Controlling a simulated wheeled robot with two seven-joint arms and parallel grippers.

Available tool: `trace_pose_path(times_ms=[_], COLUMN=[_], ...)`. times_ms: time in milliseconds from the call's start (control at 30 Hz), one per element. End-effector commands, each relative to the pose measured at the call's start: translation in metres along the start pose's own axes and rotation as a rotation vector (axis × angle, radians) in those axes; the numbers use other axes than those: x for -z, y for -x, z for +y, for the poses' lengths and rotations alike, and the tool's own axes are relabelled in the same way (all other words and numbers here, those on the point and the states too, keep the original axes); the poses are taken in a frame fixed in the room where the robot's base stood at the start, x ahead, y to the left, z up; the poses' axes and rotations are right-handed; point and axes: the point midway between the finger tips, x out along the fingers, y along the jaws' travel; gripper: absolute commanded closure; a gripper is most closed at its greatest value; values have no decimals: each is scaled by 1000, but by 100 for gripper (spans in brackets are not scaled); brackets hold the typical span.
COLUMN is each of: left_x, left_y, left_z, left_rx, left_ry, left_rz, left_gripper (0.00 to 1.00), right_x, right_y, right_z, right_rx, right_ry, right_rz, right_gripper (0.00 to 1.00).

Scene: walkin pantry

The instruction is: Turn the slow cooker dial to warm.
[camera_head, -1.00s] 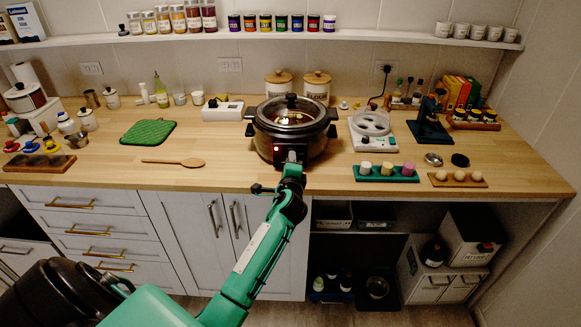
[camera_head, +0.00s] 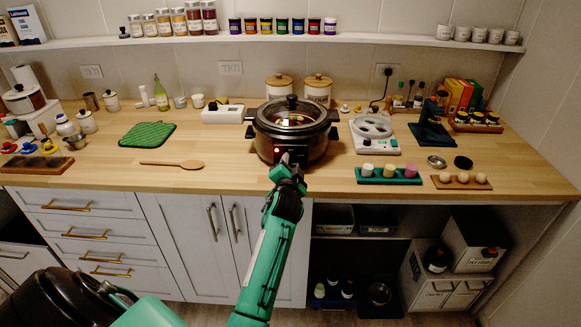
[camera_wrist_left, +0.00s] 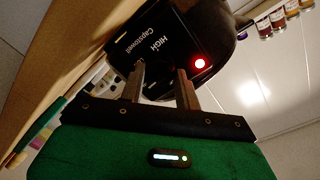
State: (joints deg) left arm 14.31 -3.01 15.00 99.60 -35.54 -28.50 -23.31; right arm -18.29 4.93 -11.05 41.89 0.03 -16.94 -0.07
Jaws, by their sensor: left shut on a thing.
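The slow cooker (camera_head: 312,148) stands on the wooden counter, dark with a glass lid and a red light at its front. My left gripper (camera_head: 287,160) is at its front panel, below the lid. In the left wrist view the panel (camera_wrist_left: 148,52) appears tilted, with the word HIGH and a lit red light. The fingers of my left gripper (camera_wrist_left: 160,82) reach to the panel and are shut on the dial, which is mostly hidden between them. The dial's pointer and setting cannot be made out. My right gripper is out of view.
A white appliance (camera_head: 374,135) stands close right of the cooker. A green tray (camera_head: 388,180) with several small cups lies at the front right. A wooden spoon (camera_head: 172,164) and green mat (camera_head: 147,134) lie left. The counter front left of the gripper is clear.

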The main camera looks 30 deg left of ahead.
Motion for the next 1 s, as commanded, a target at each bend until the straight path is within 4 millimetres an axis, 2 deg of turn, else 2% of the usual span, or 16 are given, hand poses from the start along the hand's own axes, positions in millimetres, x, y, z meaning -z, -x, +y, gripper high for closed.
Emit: trace_pose_path(times_ms=[400,967,1000], left_x=[-2,-2,-2], left_y=[0,0,0], left_z=[2,2,2], left_rx=[-4,-5,-5], left_ry=[201,233,232], left_rz=[10,11,11], left_gripper=[90,90,65], right_x=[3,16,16], right_y=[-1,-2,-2], right_z=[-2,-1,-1], right_rx=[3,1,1], right_ry=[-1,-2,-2], right_rz=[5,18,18], right_gripper=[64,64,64])
